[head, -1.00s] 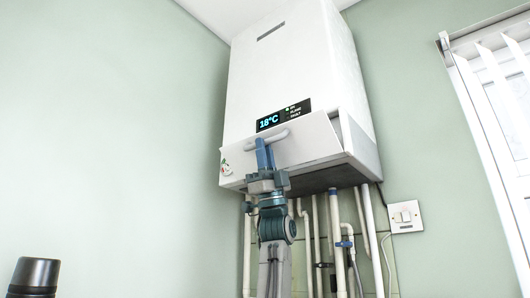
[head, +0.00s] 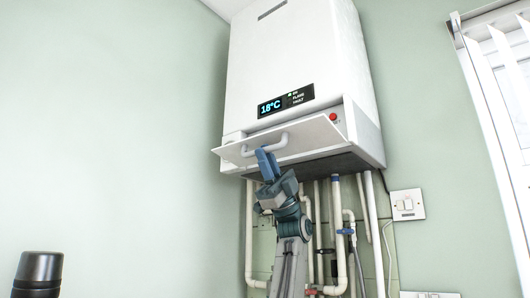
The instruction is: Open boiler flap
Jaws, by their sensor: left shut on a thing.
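The white boiler (head: 300,70) hangs on the wall, with a display reading 18°C. Its flap (head: 310,138) is tilted out and down from the front, with a gap behind it where a red button (head: 333,117) shows. My left gripper (head: 264,153) is shut on the flap's pale bar handle (head: 278,145), reaching up from below. The gripper hides part of the handle. My right gripper is not in view.
Pale pipes (head: 337,220) with blue and red valves run down below the boiler, close behind my left arm. A white switch (head: 407,204) is on the wall to the right. A window with blinds (head: 500,70) is at the far right. A black cylindrical object (head: 38,272) stands at lower left.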

